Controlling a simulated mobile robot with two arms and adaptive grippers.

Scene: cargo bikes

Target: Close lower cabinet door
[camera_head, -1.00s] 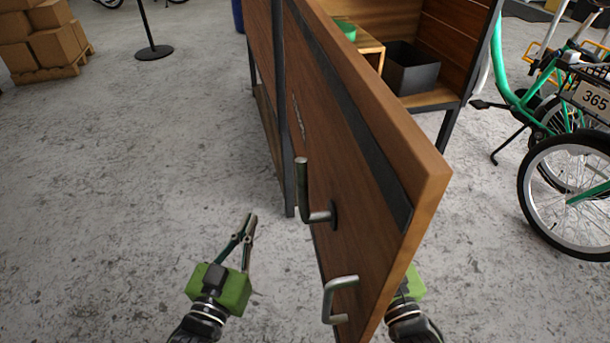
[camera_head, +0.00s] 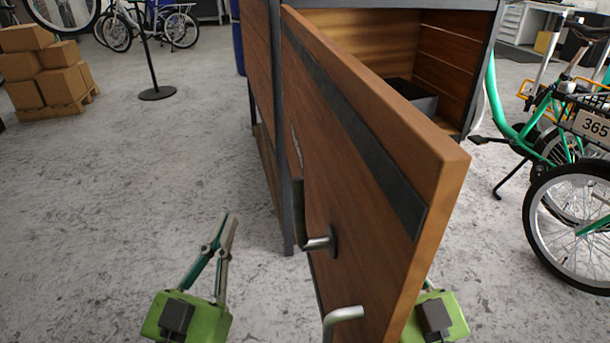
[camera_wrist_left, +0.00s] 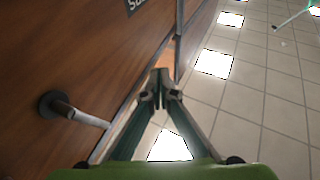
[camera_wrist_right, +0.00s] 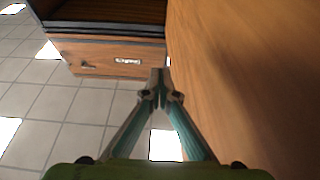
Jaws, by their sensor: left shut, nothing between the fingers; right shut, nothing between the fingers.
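The wooden cabinet door (camera_head: 375,200) stands wide open, its free edge towards me.
The cabinet (camera_head: 440,45) stands behind the door, with a dark box (camera_head: 412,95) inside. A green bike (camera_head: 540,140) is at the right. Cardboard boxes (camera_head: 45,70) and a stand (camera_head: 157,92) are at the back left.

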